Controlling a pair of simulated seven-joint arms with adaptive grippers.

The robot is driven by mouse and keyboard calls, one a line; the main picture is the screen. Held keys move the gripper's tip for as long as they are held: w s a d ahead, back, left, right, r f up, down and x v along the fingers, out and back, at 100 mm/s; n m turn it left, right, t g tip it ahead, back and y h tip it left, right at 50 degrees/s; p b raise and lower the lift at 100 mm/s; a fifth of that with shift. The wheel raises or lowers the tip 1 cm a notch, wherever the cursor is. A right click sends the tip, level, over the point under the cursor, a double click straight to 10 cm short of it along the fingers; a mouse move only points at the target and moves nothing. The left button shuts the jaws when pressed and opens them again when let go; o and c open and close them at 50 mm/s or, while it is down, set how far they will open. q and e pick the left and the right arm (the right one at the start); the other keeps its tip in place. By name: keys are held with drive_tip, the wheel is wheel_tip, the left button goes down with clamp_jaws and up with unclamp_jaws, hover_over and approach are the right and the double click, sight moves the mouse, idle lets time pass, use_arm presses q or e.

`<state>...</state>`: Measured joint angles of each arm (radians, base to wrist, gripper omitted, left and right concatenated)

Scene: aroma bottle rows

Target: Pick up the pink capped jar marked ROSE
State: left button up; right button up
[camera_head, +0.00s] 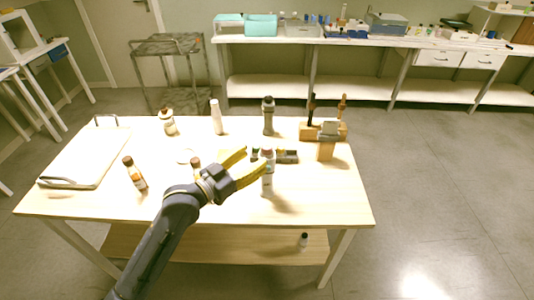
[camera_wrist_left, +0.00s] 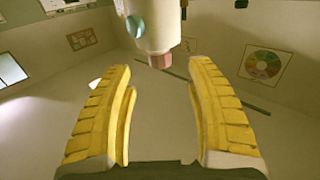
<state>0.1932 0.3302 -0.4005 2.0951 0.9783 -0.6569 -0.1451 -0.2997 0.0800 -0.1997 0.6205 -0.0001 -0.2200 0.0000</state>
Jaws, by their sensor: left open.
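A pale jar with a pinkish cap (camera_head: 267,184) stands upright on the table by my left gripper's fingertips. In the left wrist view a white jar with a pink cap (camera_wrist_left: 152,28) appears upside down at the top centre, with a teal patch on its side. Its lettering is not readable. My left gripper (camera_head: 253,160) is open, its yellow fingers pointing toward the jar. In the wrist view the gap between the fingers (camera_wrist_left: 160,75) is empty, with the jar beyond it in the picture; I cannot tell whether they touch. My right gripper is not in view.
A brown bottle (camera_head: 135,174) and a white tray (camera_head: 85,160) are at the left. A white bottle (camera_head: 216,118), a grey bottle (camera_head: 268,116) and a cream jar (camera_head: 167,123) stand at the back. A wooden stand (camera_head: 325,150) is at the right. The front right tabletop is clear.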

sight(263, 151)
use_arm(q)
drive_tip(key=shift+x, duration=3.1)
drive_tip(key=c, duration=1.2)
